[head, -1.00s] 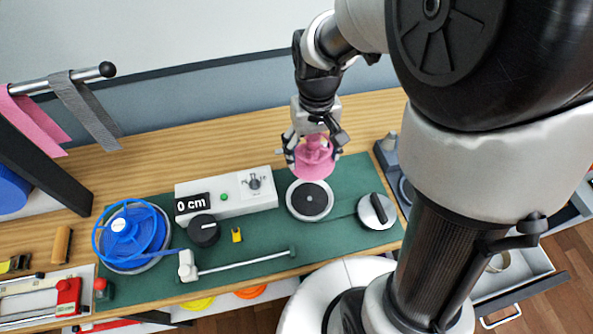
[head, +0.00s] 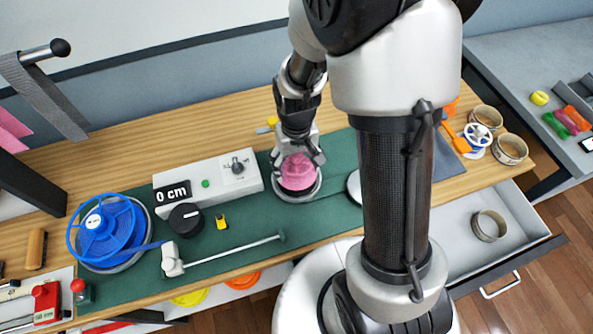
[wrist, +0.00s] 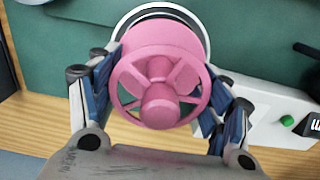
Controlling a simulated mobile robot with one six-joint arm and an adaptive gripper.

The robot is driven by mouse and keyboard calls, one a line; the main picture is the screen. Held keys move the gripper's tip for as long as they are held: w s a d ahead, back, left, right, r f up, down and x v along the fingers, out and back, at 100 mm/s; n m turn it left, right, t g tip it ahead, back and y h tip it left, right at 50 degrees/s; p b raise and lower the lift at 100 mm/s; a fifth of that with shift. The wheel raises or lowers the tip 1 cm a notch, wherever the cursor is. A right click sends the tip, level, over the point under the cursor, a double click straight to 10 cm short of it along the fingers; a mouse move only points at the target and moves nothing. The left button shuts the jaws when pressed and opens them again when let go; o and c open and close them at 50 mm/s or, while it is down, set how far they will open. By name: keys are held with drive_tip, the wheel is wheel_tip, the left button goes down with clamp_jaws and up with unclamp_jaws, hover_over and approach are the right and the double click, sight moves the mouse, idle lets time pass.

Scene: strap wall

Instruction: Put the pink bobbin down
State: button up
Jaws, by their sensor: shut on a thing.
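The pink bobbin (head: 297,172) is a spoked spool, held between the fingers of my gripper (head: 298,160). In the head view it is over the round black-and-silver plate (head: 298,196) on the green mat; whether it touches the plate I cannot tell. In the wrist view the bobbin (wrist: 160,80) fills the space between my two fingers (wrist: 158,105), with one finger against each side. The pale rim of the round plate (wrist: 158,10) shows behind it. The bobbin hides most of the plate.
A white box with a "0 cm" display (head: 208,183) stands left of the bobbin. A blue reel (head: 108,229) sits farther left on the green mat (head: 235,252). An open drawer (head: 460,250) with a ring (head: 489,226) is at right. Cork-coloured rings (head: 509,149) stand at the table's right end.

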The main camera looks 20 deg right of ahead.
sight(297, 171)
drive_tip(key=shift+f+b, duration=0.45)
drive_tip(key=shift+f, duration=1.2)
drive_tip(key=shift+f, duration=0.25)
drive_tip(key=o, duration=1.1)
drive_tip(key=shift+r, duration=0.1)
wheel_tip(297, 171, up, 13)
drive_tip(key=p, duration=0.4)
drive_tip(key=s+r+t, duration=0.1)
drive_tip(key=s+r, duration=0.4)
drive_tip(key=s+r+t, duration=0.2)
drive_tip(key=s+r, duration=0.3)
drive_tip(key=r, duration=0.1)
drive_tip(key=s+r+t, duration=0.1)
drive_tip(key=s+r, duration=0.4)
drive_tip(key=r, duration=0.1)
drive_tip(key=shift+r+t, duration=0.1)
drive_tip(key=shift+t, duration=0.2)
